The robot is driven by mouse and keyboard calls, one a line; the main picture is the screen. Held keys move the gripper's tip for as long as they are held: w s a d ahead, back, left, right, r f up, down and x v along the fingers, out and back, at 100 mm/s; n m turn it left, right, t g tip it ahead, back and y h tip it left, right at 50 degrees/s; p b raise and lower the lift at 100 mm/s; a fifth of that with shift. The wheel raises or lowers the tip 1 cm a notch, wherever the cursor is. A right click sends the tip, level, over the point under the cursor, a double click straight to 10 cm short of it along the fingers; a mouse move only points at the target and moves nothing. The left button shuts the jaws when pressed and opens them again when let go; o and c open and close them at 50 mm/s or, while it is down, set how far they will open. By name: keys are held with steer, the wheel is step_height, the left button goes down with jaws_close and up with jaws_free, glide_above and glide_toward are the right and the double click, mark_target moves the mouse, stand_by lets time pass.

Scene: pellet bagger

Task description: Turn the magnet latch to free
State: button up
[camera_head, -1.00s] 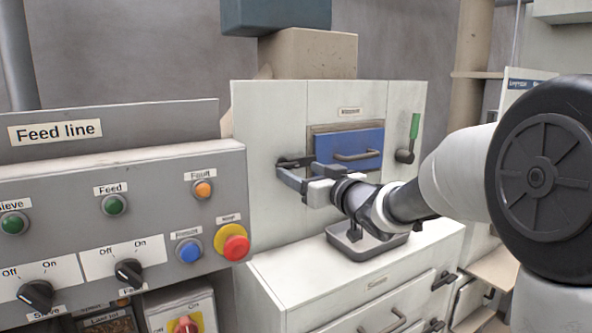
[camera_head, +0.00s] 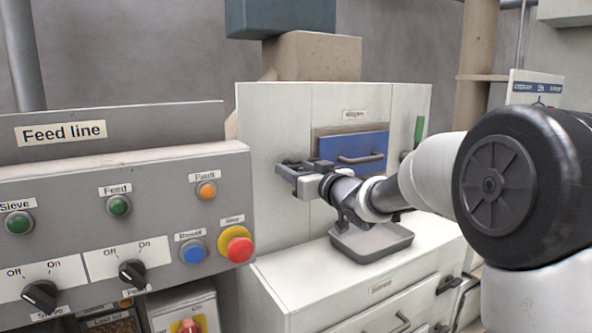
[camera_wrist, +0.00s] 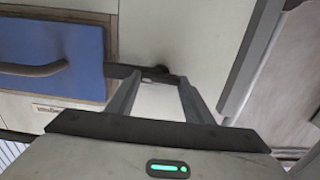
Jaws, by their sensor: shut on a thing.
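The magnet latch (camera_wrist: 150,74) is a dark bar on a pivot at the edge of the blue magnet drawer (camera_wrist: 55,52). In the head view the blue drawer (camera_head: 352,148) sits in the pale cabinet, and the dark latch (camera_head: 286,162) shows partly at its left side. My gripper (camera_head: 294,172) is at the latch, its fingers pointing at the cabinet face. In the wrist view my gripper (camera_wrist: 158,82) has its fingertips at the dark bar, shut on it. The bar lies roughly level, toward the drawer. Part of it is hidden by the fingers.
A grey control panel (camera_head: 75,165) with buttons and knobs stands close at the left. A grey tray (camera_head: 372,250) lies on the ledge below my arm. A green-handled lever (camera_head: 419,130) is right of the drawer. A beige box (camera_head: 312,57) sits on top.

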steer(key=shift+r+p, duration=0.1)
steer(key=shift+p, duration=0.3)
steer(key=m+p, duration=0.3)
steer(key=p, duration=0.1)
steer(key=shift+d+r+m, duration=0.1)
steer(key=shift+m, duration=0.3)
steer(key=m+p, duration=0.4)
steer(key=p, duration=0.1)
steer(key=shift+w+m, duration=0.1)
steer(key=shift+m, duration=0.2)
steer(key=m+p, duration=0.4)
steer(key=m, duration=0.1)
steer(key=shift+f, duration=0.2)
steer(key=shift+f+m+p, duration=0.2)
steer(key=shift+m+p, duration=1.1)
steer(key=shift+m, duration=0.9)
steer(key=o, duration=1.1)
steer(key=shift+c, duration=0.2)
